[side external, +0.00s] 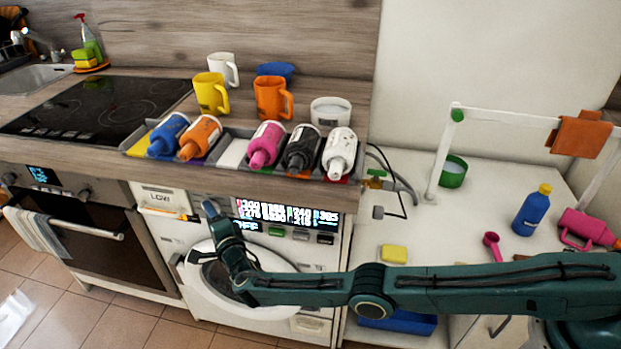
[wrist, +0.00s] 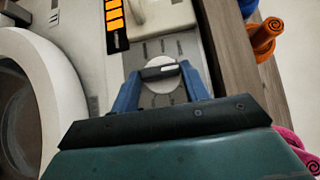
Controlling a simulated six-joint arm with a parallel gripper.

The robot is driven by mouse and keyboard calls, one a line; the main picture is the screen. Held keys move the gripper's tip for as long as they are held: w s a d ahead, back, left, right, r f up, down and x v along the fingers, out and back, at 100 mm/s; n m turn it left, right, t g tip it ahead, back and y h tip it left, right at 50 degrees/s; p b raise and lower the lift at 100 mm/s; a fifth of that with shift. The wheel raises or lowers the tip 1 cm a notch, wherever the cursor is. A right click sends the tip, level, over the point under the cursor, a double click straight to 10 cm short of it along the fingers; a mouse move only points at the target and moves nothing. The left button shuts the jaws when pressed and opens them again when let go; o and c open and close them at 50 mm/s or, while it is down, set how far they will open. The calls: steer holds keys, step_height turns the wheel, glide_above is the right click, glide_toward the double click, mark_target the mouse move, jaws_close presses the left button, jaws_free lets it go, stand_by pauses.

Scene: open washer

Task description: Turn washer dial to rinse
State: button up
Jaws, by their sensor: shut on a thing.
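The washer (side external: 319,258) stands under the wooden counter, with its round door (side external: 275,262) below the control panel. The dial (wrist: 161,88) is a round white knob with a dark bar across it, seen in the wrist view. Its bar lies roughly crosswise, with tick marks around it too small to read. My gripper (wrist: 160,72) is shut on the dial, with one blue finger on each side. In the side view my gripper (side external: 211,209) is at the panel, left of the lit display (side external: 287,214), and hides the dial.
The detergent drawer (side external: 161,197) is left of my gripper. Several bottles (side external: 266,145) lie along the counter edge above. A white side table (side external: 400,228) with a yellow sponge (side external: 394,254) is at the right, beneath my arm.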

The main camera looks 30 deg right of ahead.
steer(key=shift+w+a+r+n+g, duration=0.1)
steer(key=shift+r+n+g, duration=0.15)
steer(key=shift+n+g, duration=0.25)
steer(key=shift+w+r+n+g+h, duration=0.15)
steer(key=shift+n+g+h, duration=0.1)
steer(key=shift+n+g, duration=0.45)
steer(key=shift+s+r+n+g+h, duration=0.15)
steer(key=shift+n+g+h, duration=0.1)
steer(key=shift+n+g, duration=0.4)
steer(key=shift+w+n+g, duration=0.15)
steer(key=shift+n+g, duration=0.1)
steer(key=shift+g, duration=0.3)
steer(key=shift+r+g+h, duration=0.1)
steer(key=shift+g+h, duration=0.3)
steer(key=o, duration=1)
steer(key=shift+t, duration=0.4)
steer(key=shift+f+y, duration=0.2)
steer(key=shift+y, duration=0.1)
